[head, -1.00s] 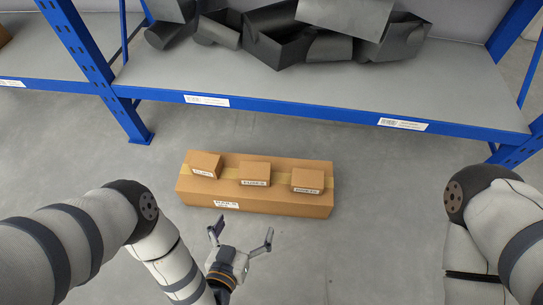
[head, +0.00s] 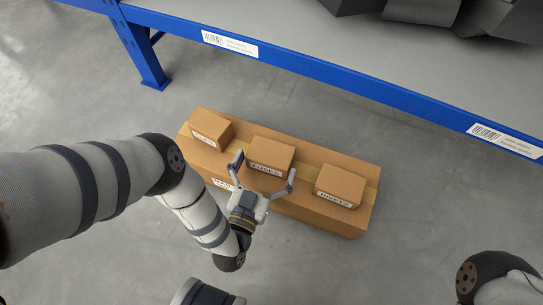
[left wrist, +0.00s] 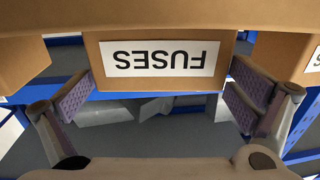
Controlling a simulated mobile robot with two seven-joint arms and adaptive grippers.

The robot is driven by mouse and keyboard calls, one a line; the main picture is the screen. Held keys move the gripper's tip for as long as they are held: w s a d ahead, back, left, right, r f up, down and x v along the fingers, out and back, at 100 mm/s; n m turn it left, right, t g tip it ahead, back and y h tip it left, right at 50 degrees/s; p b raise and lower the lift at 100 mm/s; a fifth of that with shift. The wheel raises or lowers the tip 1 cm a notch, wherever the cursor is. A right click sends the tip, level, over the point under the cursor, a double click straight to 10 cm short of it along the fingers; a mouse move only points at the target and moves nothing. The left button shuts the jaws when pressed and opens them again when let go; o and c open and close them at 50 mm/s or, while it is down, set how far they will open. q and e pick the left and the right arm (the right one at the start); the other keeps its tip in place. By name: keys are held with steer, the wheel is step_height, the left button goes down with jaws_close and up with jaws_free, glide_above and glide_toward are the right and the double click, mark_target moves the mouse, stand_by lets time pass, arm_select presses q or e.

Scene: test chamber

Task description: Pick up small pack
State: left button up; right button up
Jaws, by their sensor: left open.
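Three small brown packs lie in a row on a long brown carton (head: 300,208). The middle pack (head: 272,152) carries a white label reading FUSES, which shows upside down in the left wrist view (left wrist: 160,60). The left pack (head: 212,128) and right pack (head: 340,185) sit apart from it. My left gripper (head: 264,167) is open, with one finger at each side of the middle pack's label face. In the left wrist view its fingers (left wrist: 163,92) flank the pack; I cannot tell whether they touch it. My right gripper is out of view.
A blue-framed shelf (head: 330,75) with a grey deck stands behind the carton, holding dark grey bins (head: 430,8). Bare grey floor lies around the carton. My right arm shows at the lower right.

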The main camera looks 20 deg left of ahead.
mark_target(271, 152)
arm_select(q)
steer(key=w+b, duration=0.1)
steer(key=w, duration=0.2)
steer(key=shift+w+a, duration=0.1)
steer(key=shift+w, duration=0.05)
steer(key=c, duration=0.9)
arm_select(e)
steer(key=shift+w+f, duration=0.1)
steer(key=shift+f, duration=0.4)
arm_select(q)
steer(key=shift+r, duration=0.15)
steer(key=shift+c, duration=0.2)
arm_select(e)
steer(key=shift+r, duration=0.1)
